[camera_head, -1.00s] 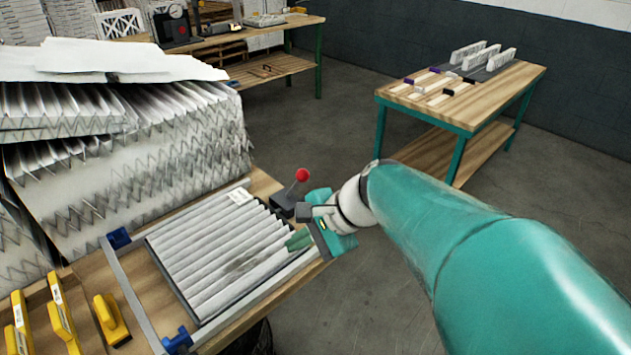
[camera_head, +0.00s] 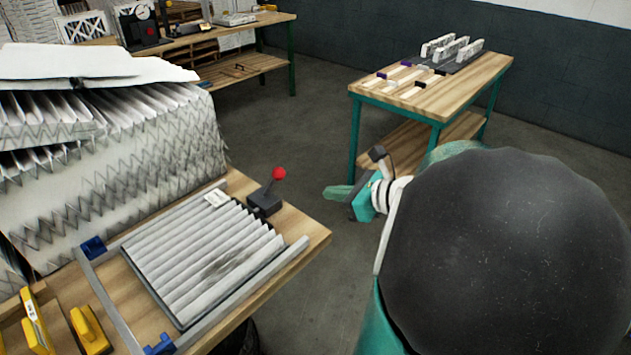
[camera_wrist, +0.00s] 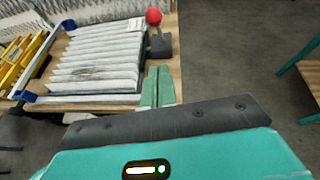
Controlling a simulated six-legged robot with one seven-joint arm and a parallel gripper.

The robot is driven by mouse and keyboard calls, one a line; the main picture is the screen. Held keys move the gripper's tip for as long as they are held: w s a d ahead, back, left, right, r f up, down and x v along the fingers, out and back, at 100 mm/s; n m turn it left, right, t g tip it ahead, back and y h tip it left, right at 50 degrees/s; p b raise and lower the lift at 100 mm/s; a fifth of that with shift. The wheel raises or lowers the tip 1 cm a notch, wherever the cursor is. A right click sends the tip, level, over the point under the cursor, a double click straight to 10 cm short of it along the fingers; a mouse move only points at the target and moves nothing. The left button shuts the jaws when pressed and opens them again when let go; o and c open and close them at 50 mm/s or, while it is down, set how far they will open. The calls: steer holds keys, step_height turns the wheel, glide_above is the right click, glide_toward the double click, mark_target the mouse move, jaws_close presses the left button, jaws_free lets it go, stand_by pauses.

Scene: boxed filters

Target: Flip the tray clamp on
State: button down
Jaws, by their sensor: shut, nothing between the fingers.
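The tray clamp is a dark block (camera_head: 264,203) with a lever topped by a red ball (camera_head: 279,173), at the back right corner of the tray. The lever stands up, leaning slightly right. In the wrist view the red ball (camera_wrist: 153,16) is above the dark block (camera_wrist: 160,45). The tray, a grey metal frame (camera_head: 243,298) on the wooden bench, holds a pleated filter (camera_head: 205,255). My gripper (camera_head: 338,192) is right of the bench, apart from the clamp, with its green fingers pointing left. In the wrist view its fingers (camera_wrist: 157,88) are together and empty.
Blue corner blocks (camera_head: 94,247) sit on the tray's left side. Yellow-handled tools (camera_head: 88,330) lie at front left. Stacked pleated filters (camera_head: 110,170) rise behind the tray. Another wooden table (camera_head: 430,90) stands behind my arm. Open floor lies between them.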

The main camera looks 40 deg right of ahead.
steer(key=w+a+f, duration=0.1)
steer(key=w+a, duration=0.1)
steer(key=w, duration=0.8)
steer(key=shift+w+a+f, duration=0.2)
steer(key=shift+a+f, duration=0.1)
steer(key=shift+a, duration=0.1)
steer(key=shift+w+r, duration=0.1)
